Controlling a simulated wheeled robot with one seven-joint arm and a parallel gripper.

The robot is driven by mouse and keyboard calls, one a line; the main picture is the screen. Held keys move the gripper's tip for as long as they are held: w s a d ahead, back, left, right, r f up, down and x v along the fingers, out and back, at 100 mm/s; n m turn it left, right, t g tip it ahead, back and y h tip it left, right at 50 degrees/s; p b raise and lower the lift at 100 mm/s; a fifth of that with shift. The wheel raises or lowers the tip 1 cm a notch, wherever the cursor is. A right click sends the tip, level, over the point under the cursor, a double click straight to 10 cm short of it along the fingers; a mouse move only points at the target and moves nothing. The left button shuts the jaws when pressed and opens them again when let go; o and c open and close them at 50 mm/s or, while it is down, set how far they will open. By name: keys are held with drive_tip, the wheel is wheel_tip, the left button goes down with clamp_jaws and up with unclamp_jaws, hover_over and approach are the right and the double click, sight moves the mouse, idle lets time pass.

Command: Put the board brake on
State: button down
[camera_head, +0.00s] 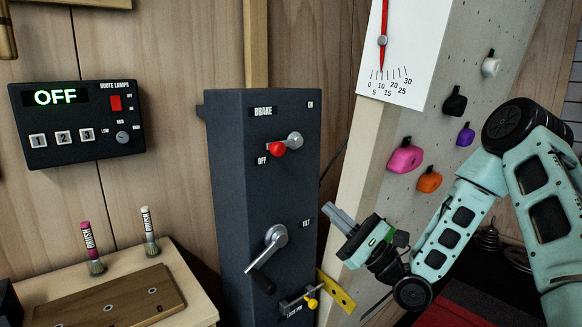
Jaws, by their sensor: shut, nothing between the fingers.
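The brake lever (283,145) is on the upper front of a dark grey control box (230,200). Its red knob points down and left, by the OFF label; the ON label is at the upper right. My gripper (335,216) is shut and empty, right of the box, below and to the right of the lever and apart from it. The lever is fully in view.
Below the lever are a tilt crank (270,255) and a yellow-knobbed lock pin (311,302). The climbing board (440,130) with coloured holds and an angle scale (392,60) stands right. A lamp panel (75,122) reads OFF. Brushes stand on a wooden table (200,300).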

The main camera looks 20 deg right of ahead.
sight(289, 145)
drive_tip(key=s+r+p+x, duration=0.2)
drive_tip(key=p+x, duration=0.4)
drive_tip(key=x, duration=0.7)
drive_tip(key=shift+a, duration=0.25)
